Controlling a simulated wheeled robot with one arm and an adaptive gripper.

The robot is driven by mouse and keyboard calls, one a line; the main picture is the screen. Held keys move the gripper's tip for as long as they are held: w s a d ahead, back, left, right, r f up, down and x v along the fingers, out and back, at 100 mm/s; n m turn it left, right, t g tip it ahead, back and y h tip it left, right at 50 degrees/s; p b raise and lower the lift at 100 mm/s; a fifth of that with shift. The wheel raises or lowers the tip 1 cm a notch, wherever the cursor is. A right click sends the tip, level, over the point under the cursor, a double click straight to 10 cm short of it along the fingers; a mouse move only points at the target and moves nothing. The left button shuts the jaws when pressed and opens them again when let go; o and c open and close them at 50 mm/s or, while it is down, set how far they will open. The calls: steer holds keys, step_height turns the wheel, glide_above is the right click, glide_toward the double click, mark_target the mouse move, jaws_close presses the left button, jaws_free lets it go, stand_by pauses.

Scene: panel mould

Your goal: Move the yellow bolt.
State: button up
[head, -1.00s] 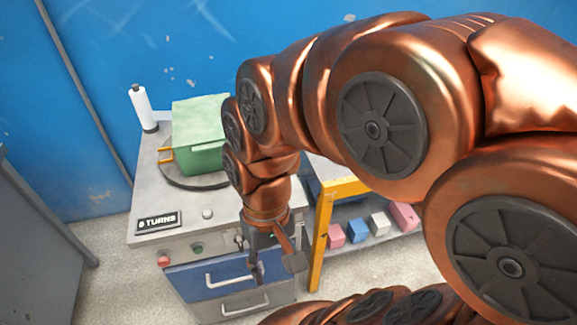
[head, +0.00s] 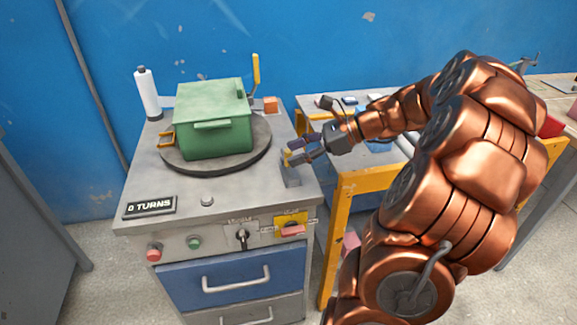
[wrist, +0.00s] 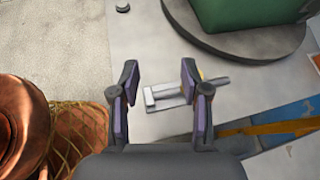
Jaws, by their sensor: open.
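A small yellow part (head: 286,158), which I take to be the yellow bolt, shows at a grey metal fitting (head: 291,178) on the right edge of the machine top. In the wrist view the fitting (wrist: 163,103) is a pale bracket with a bar, and a sliver of yellow (wrist: 202,74) shows behind the right finger. My gripper (head: 291,150) is open beside the fitting, its fingertips close to the yellow part. In the wrist view the open fingers (wrist: 159,78) stand either side of the bracket's near area. I cannot tell whether a finger touches it.
A green lidded box (head: 213,120) sits on a round turntable (head: 258,150). A yellow upright handle (head: 256,70) stands behind it, and a white bottle (head: 147,92) at back left. A yellow-framed workbench (head: 372,182) adjoins on the right. The front of the machine top is mostly clear.

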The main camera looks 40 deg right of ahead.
mark_target(288, 164)
steer(key=d+m, duration=0.1)
steer(key=d+f+t, duration=0.1)
steer(key=d, duration=0.1)
steer(key=d+m, duration=0.1)
steer(key=d, duration=0.1)
steer(key=shift+d+f+m+t+h+b, duration=0.15)
steer(key=shift+d+m+t+h+b, duration=0.15)
steer(key=shift+b, duration=0.1)
steer(key=shift+b+x, duration=0.3)
steer(key=shift+x, duration=3.5)
steer(key=shift+w, duration=0.1)
jaws_close()
